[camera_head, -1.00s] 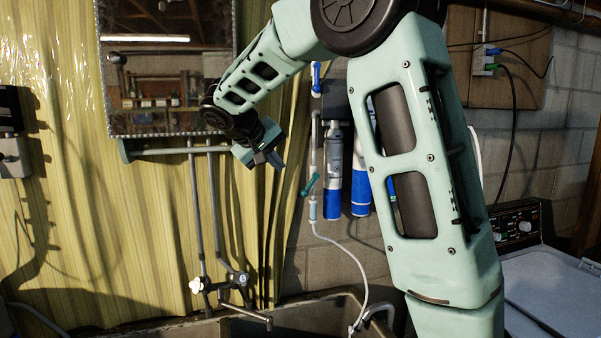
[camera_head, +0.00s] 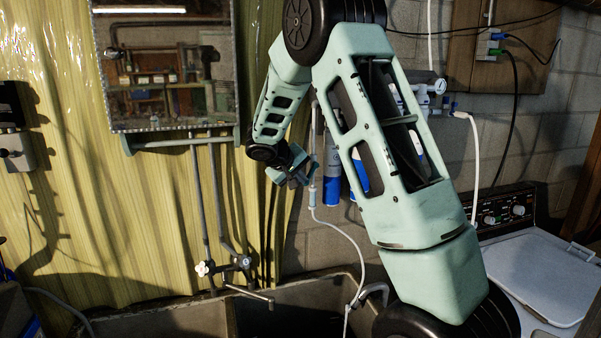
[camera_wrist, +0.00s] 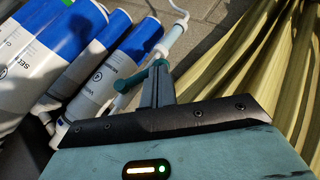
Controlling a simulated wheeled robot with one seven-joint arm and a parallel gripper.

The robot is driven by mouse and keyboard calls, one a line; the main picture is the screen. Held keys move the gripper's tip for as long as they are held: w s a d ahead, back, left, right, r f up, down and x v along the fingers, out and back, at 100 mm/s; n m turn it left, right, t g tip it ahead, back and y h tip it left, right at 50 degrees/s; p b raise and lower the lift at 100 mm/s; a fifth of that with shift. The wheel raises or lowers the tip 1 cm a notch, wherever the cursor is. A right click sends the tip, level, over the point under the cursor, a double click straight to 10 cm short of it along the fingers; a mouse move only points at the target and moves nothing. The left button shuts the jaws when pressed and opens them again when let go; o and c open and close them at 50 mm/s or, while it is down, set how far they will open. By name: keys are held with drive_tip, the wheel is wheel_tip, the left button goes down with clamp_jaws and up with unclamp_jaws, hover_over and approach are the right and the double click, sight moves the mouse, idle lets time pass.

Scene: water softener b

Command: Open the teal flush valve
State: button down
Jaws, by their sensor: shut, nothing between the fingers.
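The teal flush valve (camera_wrist: 130,81) shows in the wrist view as a small teal lever on a thin line, beside the blue-and-white filter cartridges. My gripper (camera_wrist: 158,72) is shut and empty, its fingertips right at the valve's lever. I cannot tell whether they touch it. In the head view my gripper (camera_head: 310,178) is in front of the valve's place on the pipe, and the valve is mostly hidden behind it. A white fitting (camera_head: 312,197) with a thin hose shows just below.
Blue-and-white filter cartridges (camera_wrist: 97,80) stand close beside the valve. A sink (camera_head: 200,316) with a faucet (camera_head: 247,290) lies below. A mirror cabinet (camera_head: 172,70) hangs at left, and a washing machine (camera_head: 550,280) stands at right.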

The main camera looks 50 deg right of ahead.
drive_tip(key=shift+f, duration=0.15)
drive_tip(key=d+f+h+b, duration=0.1)
drive_tip(key=b, duration=0.4)
drive_tip(key=shift+n+g, duration=0.3)
idle(0.4)
